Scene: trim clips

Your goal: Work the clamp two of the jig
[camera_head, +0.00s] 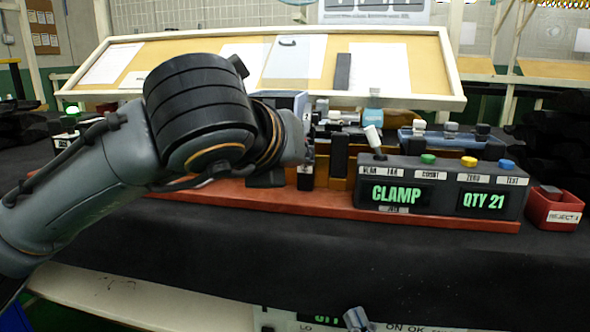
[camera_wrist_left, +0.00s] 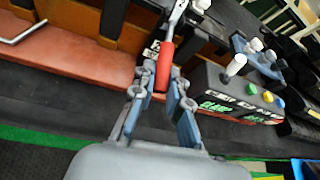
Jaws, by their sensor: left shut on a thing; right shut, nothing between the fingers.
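The jig has a long red-orange base (camera_head: 440,218) with dark and tan blocks on it. A control box (camera_head: 440,177) on its right end reads CLAMP and QTY 21. In the left wrist view, a clamp's red handle (camera_wrist_left: 164,66) with a metal shaft lies between the fingers of my left gripper (camera_wrist_left: 162,88), which is shut on it. The clamp's number cannot be read. In the head view my left arm hides this gripper and the handle. Only a small grey tip of my right gripper (camera_head: 357,319) shows at the bottom edge, apart from the jig; it is shut and empty.
The box carries a tilted white-tipped lever (camera_head: 374,139) and green, yellow and blue buttons. A red reject bin (camera_head: 556,209) stands right of the jig. A blue tray (camera_head: 450,142) is behind the box. The black table (camera_head: 400,255) is clear in front.

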